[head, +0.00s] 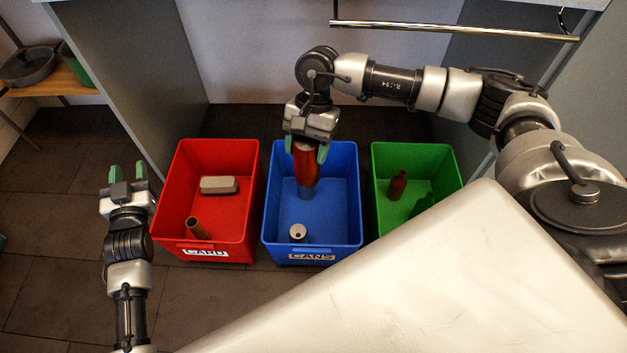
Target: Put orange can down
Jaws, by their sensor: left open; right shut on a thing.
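An orange-red can (306,166) is held in my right gripper (307,152), whose green fingers close on its upper part. The can points down over the blue bin labelled "CANS" (312,247). How far its lower end is above the bin floor I cannot tell. A light grey can (298,232) stands in the front of the blue bin. My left gripper (128,172) is open and empty, to the left of the red bin.
The red bin labelled "CARD" (243,242) holds a grey box (219,185) and a brown tube (196,228). The green bin (378,211) holds a dark red bottle (397,185) and a green item (421,206). A shelf (62,82) with a pan (28,68) stands far left.

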